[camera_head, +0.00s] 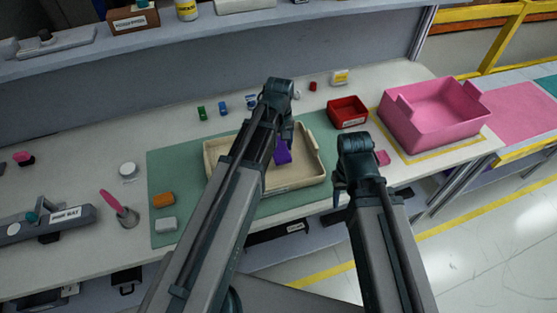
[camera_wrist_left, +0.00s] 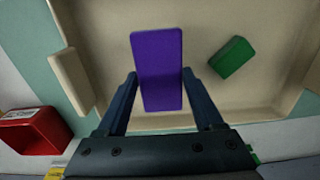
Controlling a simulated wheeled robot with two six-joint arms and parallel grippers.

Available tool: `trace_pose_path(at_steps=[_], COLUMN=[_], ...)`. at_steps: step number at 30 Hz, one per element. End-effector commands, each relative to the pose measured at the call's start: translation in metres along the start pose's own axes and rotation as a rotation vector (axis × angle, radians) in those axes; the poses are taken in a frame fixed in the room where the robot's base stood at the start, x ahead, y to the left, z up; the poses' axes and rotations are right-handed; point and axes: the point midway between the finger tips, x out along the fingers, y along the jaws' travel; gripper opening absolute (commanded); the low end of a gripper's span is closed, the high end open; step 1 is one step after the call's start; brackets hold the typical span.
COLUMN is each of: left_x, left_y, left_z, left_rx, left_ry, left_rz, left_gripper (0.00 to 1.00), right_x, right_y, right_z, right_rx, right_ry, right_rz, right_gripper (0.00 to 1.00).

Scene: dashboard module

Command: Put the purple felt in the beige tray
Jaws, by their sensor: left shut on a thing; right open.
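The purple felt (camera_head: 282,153) is a flat purple piece. My left gripper (camera_head: 287,137) is shut on it, over the inside of the beige tray (camera_head: 311,149). In the left wrist view the felt (camera_wrist_left: 157,52) sits between the two fingers (camera_wrist_left: 160,85), with the tray's floor (camera_wrist_left: 200,30) behind it. I cannot tell whether the felt touches the floor. A green block (camera_wrist_left: 231,57) lies in the tray; my arm hides it in the head view. My right gripper (camera_head: 343,192) is open and empty, near the tray's front right corner.
The tray stands on a green mat (camera_head: 180,172) with an orange block (camera_head: 163,199) and a grey block (camera_head: 166,224). A red bin (camera_head: 347,112) and a large pink bin (camera_head: 432,113) stand to the right. Small blocks lie behind the tray.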

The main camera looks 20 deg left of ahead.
Motion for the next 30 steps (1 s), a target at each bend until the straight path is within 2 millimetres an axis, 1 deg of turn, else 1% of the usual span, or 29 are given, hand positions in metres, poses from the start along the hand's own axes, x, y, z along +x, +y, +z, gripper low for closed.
trace_pose_path(at_steps=[1, 5, 8, 11, 15, 18, 26, 30], left_x=[0.008, 0.006, 0.010, 0.020, 0.038, 0.045, 0.043, 0.047], left_y=[0.000, 0.000, 0.000, 0.000, 0.000, 0.000, 0.000, 0.000], left_z=[0.000, 0.000, 0.000, 0.000, 0.000, 0.000, 0.000, 0.000], left_rx=[0.000, 0.000, 0.000, 0.000, 0.000, 0.000, 0.000, 0.000], left_ry=[0.000, 0.000, 0.000, 0.000, 0.000, 0.000, 0.000, 0.000], left_rz=[0.000, 0.000, 0.000, 0.000, 0.000, 0.000, 0.000, 0.000], left_gripper=[0.16, 0.16, 0.16, 0.16, 0.16, 0.16, 0.16, 0.16], right_x=[0.008, 0.006, 0.010, 0.020, 0.038, 0.045, 0.043, 0.047], right_y=[-0.001, -0.001, -0.001, -0.002, -0.004, -0.004, -0.004, -0.004], right_z=[-0.001, 0.000, -0.001, -0.001, -0.002, -0.003, -0.003, -0.003], right_rx=[0.000, 0.000, 0.000, 0.000, 0.000, 0.000, 0.000, 0.000], right_ry=[0.000, 0.000, 0.000, 0.000, 0.000, 0.000, 0.000, 0.000], right_rz=[0.000, 0.000, 0.000, 0.000, 0.000, 0.000, 0.000, 0.000], right_gripper=[0.50, 0.50, 0.50, 0.50, 0.50, 0.50, 0.50, 0.50])
